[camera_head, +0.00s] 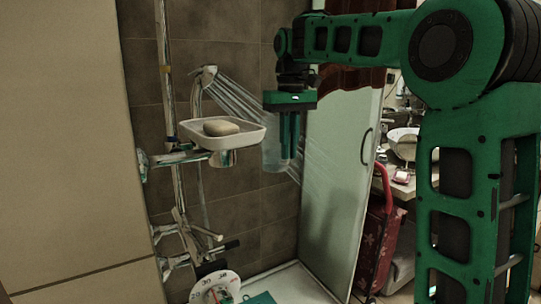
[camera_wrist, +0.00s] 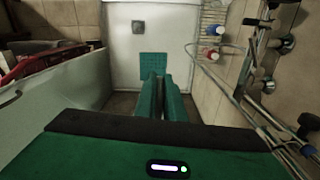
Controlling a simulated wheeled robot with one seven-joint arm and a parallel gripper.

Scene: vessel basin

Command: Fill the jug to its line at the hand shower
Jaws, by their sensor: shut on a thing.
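The hand shower (camera_head: 205,76) hangs on its rail at the upper left, and water streams from it down to the right. My gripper (camera_head: 289,157) points down at the spray, in front of the glass panel. It is shut on a pale, see-through jug (camera_head: 271,154), which shows beside and behind the fingers and looks about upright. The spray crosses the jug's area; I cannot tell whether water enters it. Its line and water level are not discernible. In the wrist view the green fingers (camera_wrist: 165,90) are close together, and the jug cannot be made out.
A white soap dish (camera_head: 251,136) with a soap bar (camera_head: 221,127) juts out left of my gripper. A glass door (camera_head: 340,190) stands to the right. A round dial (camera_head: 215,288) and a teal mat (camera_wrist: 153,66) lie low down. Bottles (camera_wrist: 209,53) stand by the wall.

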